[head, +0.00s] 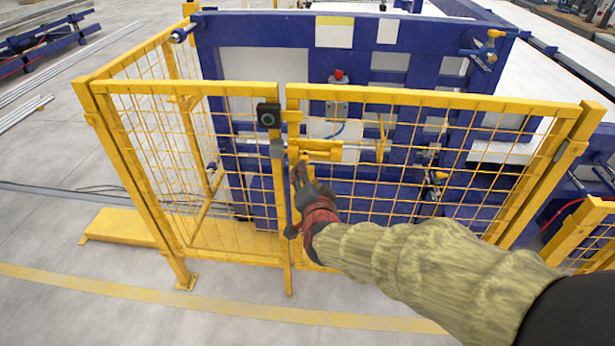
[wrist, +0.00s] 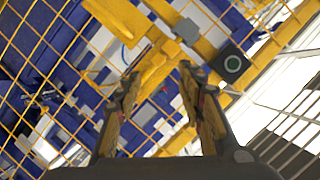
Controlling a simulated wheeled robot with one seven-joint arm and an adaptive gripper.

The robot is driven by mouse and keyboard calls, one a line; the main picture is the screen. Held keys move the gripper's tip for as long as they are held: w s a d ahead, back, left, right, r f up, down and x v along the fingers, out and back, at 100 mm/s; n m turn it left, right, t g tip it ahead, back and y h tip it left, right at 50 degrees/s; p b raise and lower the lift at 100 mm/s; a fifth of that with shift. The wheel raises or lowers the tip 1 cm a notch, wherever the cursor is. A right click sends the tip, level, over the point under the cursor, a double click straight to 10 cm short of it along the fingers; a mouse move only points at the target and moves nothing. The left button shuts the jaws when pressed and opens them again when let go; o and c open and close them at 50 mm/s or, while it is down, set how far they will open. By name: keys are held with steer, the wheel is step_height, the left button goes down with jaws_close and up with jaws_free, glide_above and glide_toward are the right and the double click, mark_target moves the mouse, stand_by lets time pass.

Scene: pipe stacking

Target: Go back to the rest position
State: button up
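My gripper (head: 297,172) is at the yellow mesh gate, near the gap between the left and right panels in the head view. In the wrist view my gripper (wrist: 158,88) has its two fingers apart, with nothing held between them. A yellow latch piece (wrist: 157,62) shows behind and beyond the fingertips. Whether a finger touches the gate cannot be told. My arm reaches in from the lower right and hides part of the right panel.
The yellow fence (head: 430,98) stands in front of a blue machine frame (head: 255,32). A black box with a green ring (head: 268,116) sits at the gate gap; a latch bar (head: 320,148) lies to its right. The grey floor (head: 60,235) at the left front is mostly clear.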

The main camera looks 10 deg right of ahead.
steer(key=s+a+f+n+g+y, duration=0.2)
steer(key=s+a+f+n+g, duration=0.15)
steer(key=f, duration=0.35)
steer(key=s+a+f+n+g+y, duration=0.15)
steer(key=s+n+g, duration=0.3)
steer(key=s, duration=0.65)
steer(key=s+d+r+n+h, duration=0.1)
steer(key=s+d+r, duration=0.4)
steer(key=s, duration=0.3)
steer(key=s+d+r+n+g+h, duration=0.1)
steer(key=s+d+r, duration=0.4)
steer(key=s, duration=0.3)
steer(key=shift+s+d+r, duration=0.2)
steer(key=shift+r, duration=0.6)
steer(key=shift+h, duration=0.25)
